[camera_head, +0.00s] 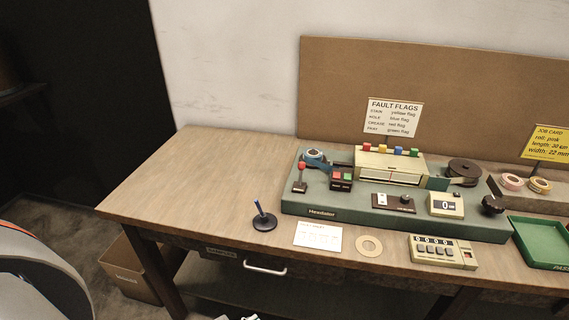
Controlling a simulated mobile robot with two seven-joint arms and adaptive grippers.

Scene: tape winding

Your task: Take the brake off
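A green tape-winding machine (330,205) stands on the wooden workbench. At its left end is a small lever with a red knob (301,166), upright on a dark base; I see no label on it, so I cannot tell if it is the brake. Beside it is a dark box with red and green buttons (341,176). At the machine's right end is a black knob (493,205).
A pen in a black stand (263,220), a white card (318,236), a cardboard ring (369,246) and a counter (443,251) lie along the front. A green tray (543,243) is at right. The bench's left part (190,180) is clear.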

